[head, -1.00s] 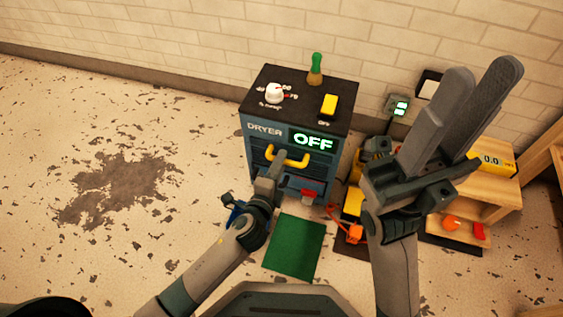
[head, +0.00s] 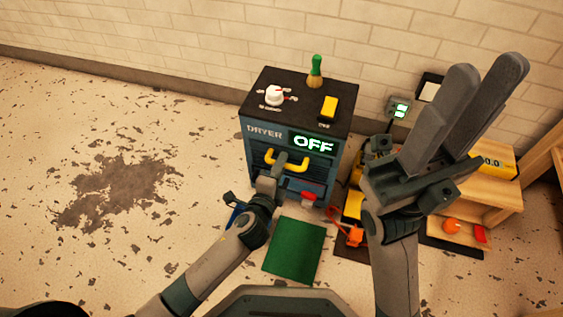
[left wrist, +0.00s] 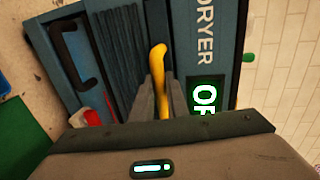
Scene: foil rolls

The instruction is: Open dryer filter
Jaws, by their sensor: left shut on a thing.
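The dark blue dryer (head: 254,172) stands against the wall, with a lit OFF display (head: 313,144) on its front. Its yellow filter handle (head: 298,168) is on the front below the display. My left gripper (head: 280,160) is shut on this handle. In the left wrist view, the yellow handle (left wrist: 158,52) stands between the two fingers of my left gripper (left wrist: 160,88), which hide part of it. My right gripper (head: 487,70) is raised to the right of the dryer, with its fingers apart and nothing between them.
A white knob (head: 274,95), a yellow switch (head: 328,107) and a green-handled brush (head: 315,72) are on the dryer top. A green mat (head: 295,250) lies on the floor in front. A wooden shelf (head: 495,200) stands at right.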

